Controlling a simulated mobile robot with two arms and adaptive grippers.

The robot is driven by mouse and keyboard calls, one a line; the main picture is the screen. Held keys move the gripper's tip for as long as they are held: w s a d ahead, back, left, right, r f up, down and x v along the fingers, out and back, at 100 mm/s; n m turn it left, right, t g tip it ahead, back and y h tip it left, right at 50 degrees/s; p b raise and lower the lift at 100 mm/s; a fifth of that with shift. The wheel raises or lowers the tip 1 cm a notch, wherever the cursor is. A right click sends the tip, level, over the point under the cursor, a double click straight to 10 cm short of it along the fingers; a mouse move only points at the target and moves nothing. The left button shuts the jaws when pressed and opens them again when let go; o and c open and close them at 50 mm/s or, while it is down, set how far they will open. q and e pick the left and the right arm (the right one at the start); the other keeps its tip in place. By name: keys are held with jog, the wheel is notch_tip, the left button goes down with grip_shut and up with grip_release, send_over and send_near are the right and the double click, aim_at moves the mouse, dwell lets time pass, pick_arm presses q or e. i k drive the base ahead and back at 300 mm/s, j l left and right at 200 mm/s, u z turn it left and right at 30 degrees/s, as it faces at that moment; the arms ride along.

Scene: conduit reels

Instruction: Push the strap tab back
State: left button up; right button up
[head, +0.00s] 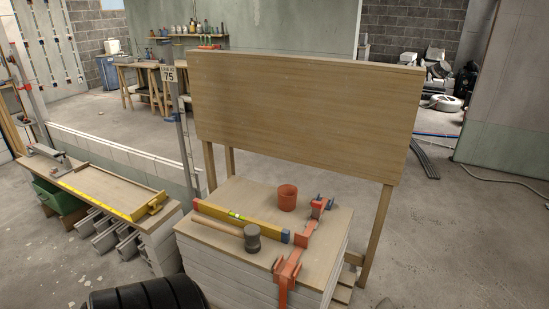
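An orange clamp-like or strap-like piece (289,267) runs over the right part of the wooden-topped stack (225,195) and hangs over its front edge. I cannot tell which part is the strap tab, as the detail is too small. Neither of my grippers is in the head view, so nothing is seen touching the orange piece.
On the stack lie a yellow level (240,217), a mallet (251,238) and a terracotta-coloured cup (287,197). A large wooden panel (300,105) stands behind. A bench (95,187) is at left; a black ribbed object (150,296) is in front.

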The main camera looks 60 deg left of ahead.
aim_at(300, 239)
jog(key=u, duration=1.6)
